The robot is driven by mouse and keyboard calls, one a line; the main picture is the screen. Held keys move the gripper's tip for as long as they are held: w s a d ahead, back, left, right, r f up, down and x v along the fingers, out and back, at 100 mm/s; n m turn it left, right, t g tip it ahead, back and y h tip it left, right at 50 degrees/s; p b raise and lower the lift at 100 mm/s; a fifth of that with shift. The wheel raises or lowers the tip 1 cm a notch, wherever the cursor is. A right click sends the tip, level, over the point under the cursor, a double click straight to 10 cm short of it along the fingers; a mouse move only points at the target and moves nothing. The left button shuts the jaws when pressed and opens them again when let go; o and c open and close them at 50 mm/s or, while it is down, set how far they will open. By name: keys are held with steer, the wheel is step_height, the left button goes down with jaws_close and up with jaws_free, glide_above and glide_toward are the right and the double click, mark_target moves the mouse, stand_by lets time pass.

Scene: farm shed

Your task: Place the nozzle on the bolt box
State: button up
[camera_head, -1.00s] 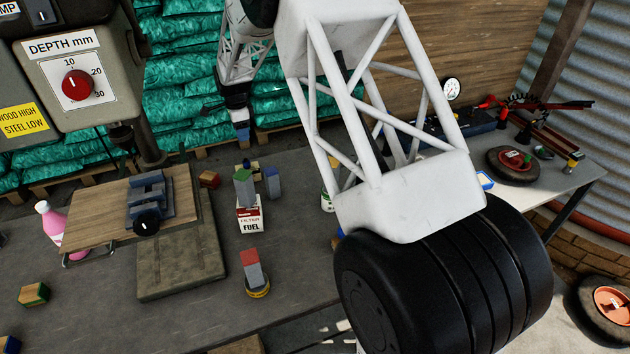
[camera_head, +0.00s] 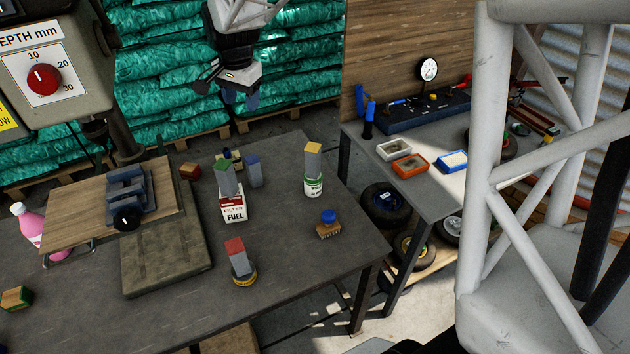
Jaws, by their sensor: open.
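My gripper (camera_head: 241,99) hangs at the top centre in the head view, in front of the green sacks, with its fingers apart and nothing between them. I cannot tell for sure which thing is the nozzle or the bolt box. On the dark bench, a red-and-white box marked FUEL (camera_head: 233,209) carries a grey-green block (camera_head: 226,180). A grey block with a red top (camera_head: 238,256) stands on a yellow-banded tin (camera_head: 244,274). A tan-topped block (camera_head: 312,160) stands on a white-and-green can (camera_head: 314,187). A brown bristled piece (camera_head: 328,231) has a blue knob (camera_head: 328,216).
A drill press (camera_head: 45,85) and wooden board with a vise (camera_head: 127,195) fill the bench's left. A blue-grey block (camera_head: 253,171) is behind the FUEL box. Trays (camera_head: 411,166) lie on the right-hand table. My arm blocks the far right.

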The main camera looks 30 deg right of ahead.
steer(key=s+d+r+n+t, duration=0.1)
steer(key=s+n, duration=0.9)
steer(key=s, duration=2.4)
steer(key=shift+s+d+r, duration=0.15)
steer(key=shift+d+r, duration=0.15)
steer(key=shift+d, duration=0.45)
